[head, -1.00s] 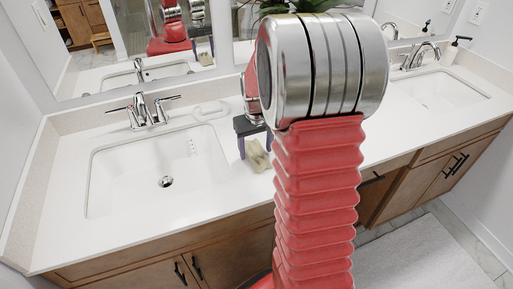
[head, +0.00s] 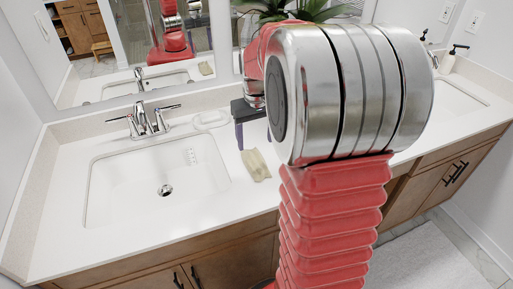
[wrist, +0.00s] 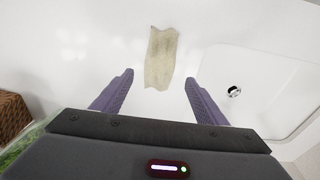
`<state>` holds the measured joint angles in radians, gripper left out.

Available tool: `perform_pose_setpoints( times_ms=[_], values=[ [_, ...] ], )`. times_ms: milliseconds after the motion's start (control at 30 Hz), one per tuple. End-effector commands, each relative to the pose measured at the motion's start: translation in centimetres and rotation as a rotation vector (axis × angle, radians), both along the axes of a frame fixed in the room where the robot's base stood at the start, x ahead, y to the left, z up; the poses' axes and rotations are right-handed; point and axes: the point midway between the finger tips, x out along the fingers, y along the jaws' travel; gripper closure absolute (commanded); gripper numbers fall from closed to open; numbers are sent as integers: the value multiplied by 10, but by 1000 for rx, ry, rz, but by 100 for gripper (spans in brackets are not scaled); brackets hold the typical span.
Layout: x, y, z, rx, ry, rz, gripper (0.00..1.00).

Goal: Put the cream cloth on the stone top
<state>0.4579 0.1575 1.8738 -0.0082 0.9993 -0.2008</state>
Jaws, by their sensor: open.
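The cream cloth (head: 256,165) lies flat on the white stone top (head: 222,218), right of the left sink. It also shows in the wrist view (wrist: 161,57), long and slightly rumpled, beyond my fingertips. My gripper (head: 254,138) is open and empty, behind the cloth in the head view. In the wrist view my gripper (wrist: 160,78) has its two purple fingers spread wide, apart from the cloth. My arm hides part of the counter in the head view.
A sink basin (head: 155,185) with a chrome tap (head: 148,120) is at left; its basin (wrist: 262,90) is right in the wrist view. A clear dish (head: 211,120) sits behind. A woven basket (wrist: 13,115) is at left in the wrist view. A mirror stands along the back.

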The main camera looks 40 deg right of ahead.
Motion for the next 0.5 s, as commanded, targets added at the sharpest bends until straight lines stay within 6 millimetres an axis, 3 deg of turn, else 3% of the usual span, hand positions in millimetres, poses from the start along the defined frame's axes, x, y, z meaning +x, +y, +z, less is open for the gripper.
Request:
perform_pose_setpoints(
  times_ms=[200, 500],
  values=[
    [-2, 2, 25, 0, -1, 0, 33],
    [-3, 2, 28, 0, 0, 1, 33]
  ],
)
